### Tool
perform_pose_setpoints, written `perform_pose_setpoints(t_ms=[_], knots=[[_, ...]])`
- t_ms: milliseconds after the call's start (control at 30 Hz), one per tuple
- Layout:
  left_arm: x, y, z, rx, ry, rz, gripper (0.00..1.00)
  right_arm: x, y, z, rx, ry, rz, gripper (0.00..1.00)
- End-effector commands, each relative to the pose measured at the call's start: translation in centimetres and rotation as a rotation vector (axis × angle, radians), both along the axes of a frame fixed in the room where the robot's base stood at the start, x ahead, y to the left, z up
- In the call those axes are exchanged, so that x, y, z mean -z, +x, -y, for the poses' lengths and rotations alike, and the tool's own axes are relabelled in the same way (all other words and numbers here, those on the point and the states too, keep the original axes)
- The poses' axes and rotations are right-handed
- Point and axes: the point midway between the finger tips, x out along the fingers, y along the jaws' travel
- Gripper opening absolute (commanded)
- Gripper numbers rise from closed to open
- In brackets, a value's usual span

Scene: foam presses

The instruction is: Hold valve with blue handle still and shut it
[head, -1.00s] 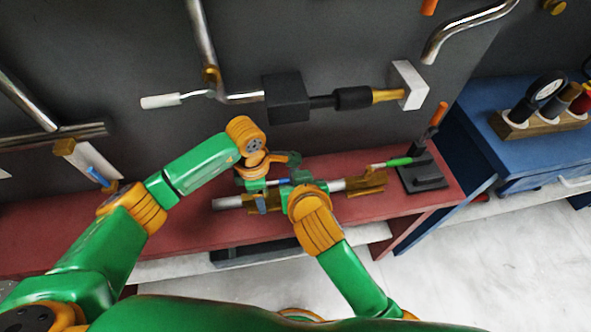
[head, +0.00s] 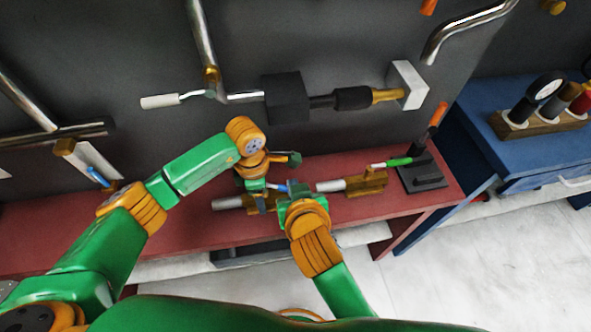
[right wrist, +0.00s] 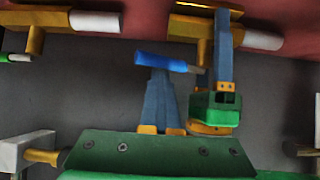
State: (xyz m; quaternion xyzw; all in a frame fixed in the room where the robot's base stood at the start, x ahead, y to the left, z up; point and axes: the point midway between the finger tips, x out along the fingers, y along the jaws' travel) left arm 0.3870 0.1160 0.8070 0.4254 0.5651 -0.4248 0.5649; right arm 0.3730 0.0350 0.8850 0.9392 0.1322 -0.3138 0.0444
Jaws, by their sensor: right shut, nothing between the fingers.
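The valve with the blue handle has a brass body (head: 232,202) on a pale pipe along the red bench. Its blue handle (right wrist: 163,62) lies roughly along the pipe in the right wrist view. My left gripper (right wrist: 224,45) has its blue-grey fingers at the brass body (right wrist: 202,28); whether they are clamped on it is hidden. My right gripper (head: 298,188) is to the right of this valve in the head view. Its fingers (right wrist: 160,80) are shut and empty, with the tips beside the blue handle; whether they touch it is not clear.
A second brass valve (head: 366,184) with a green handle (head: 398,162) sits to the right on the red bench (head: 430,186). A black stand (head: 422,176) with an orange handle is beyond it. A wall pipe with a black block (head: 286,98) runs above.

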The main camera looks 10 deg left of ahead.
Motion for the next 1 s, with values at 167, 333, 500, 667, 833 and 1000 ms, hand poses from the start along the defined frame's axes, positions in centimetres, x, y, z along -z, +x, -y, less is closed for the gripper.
perform_pose_setpoints(t_ms=[167,333,500,667,833,1000], knots=[[0.0,0.0,0.0,0.002,0.000,-0.001,0.00,0.1,-0.3,-0.1,-0.002,0.001,-0.003,0.00],[0.0,0.0,0.0,0.002,-0.001,-0.001,0.00,0.1,-0.4,-0.1,-0.002,0.001,-0.003,0.00],[0.0,0.0,0.1,0.002,-0.001,-0.001,0.00,0.1,-0.4,-0.1,-0.002,0.001,-0.002,0.00],[0.0,0.0,0.1,0.002,-0.001,-0.001,0.00,0.1,-0.4,-0.1,-0.002,0.001,-0.002,0.00],[0.0,0.0,0.0,0.001,-0.001,-0.001,0.00,0.1,-0.8,0.0,-0.001,0.000,-0.001,0.00],[0.0,0.0,0.0,0.001,-0.001,-0.001,0.00,0.1,-1.6,0.3,-0.002,0.001,-0.002,0.00]])
